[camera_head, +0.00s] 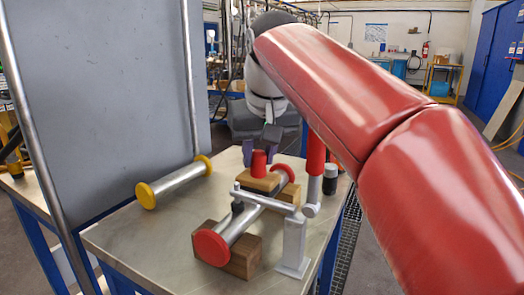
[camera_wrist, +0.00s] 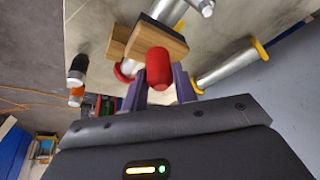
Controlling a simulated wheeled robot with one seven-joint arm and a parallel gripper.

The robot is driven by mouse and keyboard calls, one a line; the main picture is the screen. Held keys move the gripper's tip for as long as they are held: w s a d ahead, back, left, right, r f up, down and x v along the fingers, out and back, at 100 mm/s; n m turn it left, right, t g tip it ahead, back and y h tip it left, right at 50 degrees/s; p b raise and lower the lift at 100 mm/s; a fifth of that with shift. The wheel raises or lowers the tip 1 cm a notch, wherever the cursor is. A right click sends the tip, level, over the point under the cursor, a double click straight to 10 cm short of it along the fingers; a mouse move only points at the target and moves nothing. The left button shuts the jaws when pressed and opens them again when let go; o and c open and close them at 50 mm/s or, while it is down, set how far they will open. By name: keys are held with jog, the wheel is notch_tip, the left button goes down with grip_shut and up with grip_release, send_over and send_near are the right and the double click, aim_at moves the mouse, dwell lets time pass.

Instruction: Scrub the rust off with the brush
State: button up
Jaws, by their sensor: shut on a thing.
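The brush is a wooden block (camera_head: 257,183) with a red knob (camera_head: 260,162) on top and a dark layer under it. My gripper (camera_head: 262,148) is shut on the red knob. In the wrist view the knob (camera_wrist: 158,68) sits between the purple fingers, with the wooden block (camera_wrist: 150,40) beyond it. The brush is over a metal vessel (camera_head: 240,224) with red flanges, near its far end. I cannot tell whether the bristles touch it. The vessel lies on wooden blocks (camera_head: 245,258). The brush hides part of the vessel, and I cannot make out rust.
A grey clamp post (camera_head: 293,245) with a bar crosses the red-flanged vessel. Its red lever (camera_head: 315,155) stands upright at the right. A yellow-flanged vessel (camera_head: 178,182) lies at the left by a grey panel (camera_head: 110,90). A black-capped bottle (camera_head: 330,178) stands at the right. The front-left tabletop is clear.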

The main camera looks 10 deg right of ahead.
jog(key=shift+s+a+r, duration=0.1)
jog(key=shift+s+a, duration=0.3)
jog(key=shift+s, duration=0.2)
jog(key=shift+s+a, duration=0.4)
jog(key=shift+s, duration=0.2)
jog(key=shift+w+d, duration=0.6)
jog(key=shift+w, duration=0.3)
jog(key=shift+w+d, duration=0.55)
jog(key=shift+w, duration=0.3)
jog(key=shift+r, duration=3.95)
